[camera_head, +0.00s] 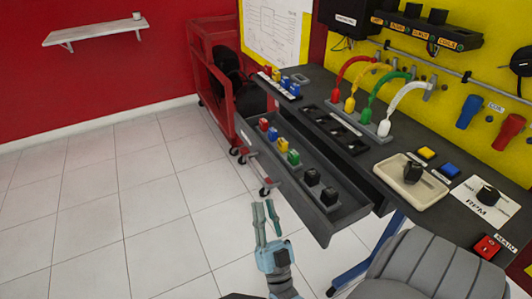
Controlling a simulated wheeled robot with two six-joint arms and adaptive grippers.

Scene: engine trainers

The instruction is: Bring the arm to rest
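My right gripper (263,204) shows at the lower middle of the head view, with its light blue body below and its two greenish fingers pointing up the picture. The fingers are apart with a gap between them, and nothing is held. It appears over the white tiled floor, just left of and below the open drawer (345,213). My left gripper is not in view.
The dark workbench (335,92) fills the right side, its pulled-out drawer holding coloured and black blocks. A red cart (212,75) stands behind. A grey padded seat (437,265) is at bottom right. The tiled floor (110,215) at left is clear.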

